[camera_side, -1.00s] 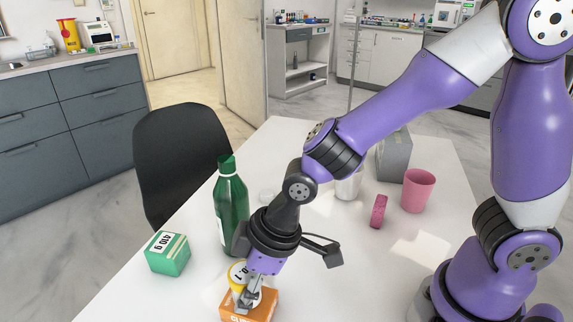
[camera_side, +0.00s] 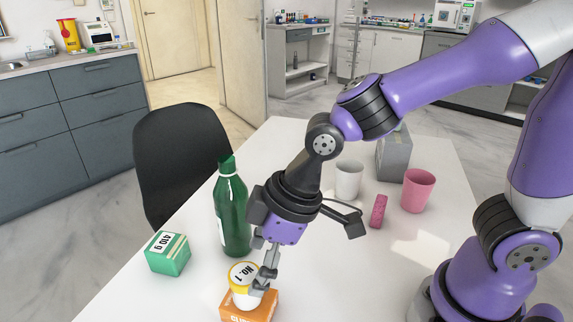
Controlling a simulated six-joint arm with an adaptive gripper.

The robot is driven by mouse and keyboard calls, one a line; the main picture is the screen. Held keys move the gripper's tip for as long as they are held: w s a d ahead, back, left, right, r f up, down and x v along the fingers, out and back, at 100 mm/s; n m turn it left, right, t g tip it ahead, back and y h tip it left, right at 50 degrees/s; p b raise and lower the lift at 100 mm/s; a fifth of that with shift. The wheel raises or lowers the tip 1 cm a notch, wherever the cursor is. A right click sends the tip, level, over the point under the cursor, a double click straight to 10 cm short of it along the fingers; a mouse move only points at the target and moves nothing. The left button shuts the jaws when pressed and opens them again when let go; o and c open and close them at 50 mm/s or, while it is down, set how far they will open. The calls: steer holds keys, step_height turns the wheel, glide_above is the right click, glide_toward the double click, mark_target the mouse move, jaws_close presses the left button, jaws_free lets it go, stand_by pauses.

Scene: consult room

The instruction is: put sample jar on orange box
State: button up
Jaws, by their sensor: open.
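The sample jar (camera_side: 244,292), white with a yellow-rimmed lid marked "No. 1", stands upright on top of the orange box (camera_side: 263,311). The box lies at the table's front, cut by the lower picture edge. My gripper (camera_side: 265,282) is open, with its fingers just right of and above the jar's lid. One finger overlaps the jar's right edge in the picture; whether it touches the jar I cannot tell.
A green bottle (camera_side: 232,214) stands close behind my gripper. A green box (camera_side: 167,254) is at the left. A white cup (camera_side: 348,181), pink cup (camera_side: 417,191), pink item (camera_side: 378,211) and grey box (camera_side: 394,156) stand farther back. The right front table is clear.

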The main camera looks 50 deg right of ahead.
steer(key=v, duration=0.6)
steer(key=s+d+r+m+t+h, duration=0.2)
steer(key=d+m, duration=0.7)
steer(key=d, duration=0.5)
steer(key=shift+s+d+h, duration=0.35)
steer(key=shift+s+h, duration=0.25)
steer(key=shift+s, duration=0.1)
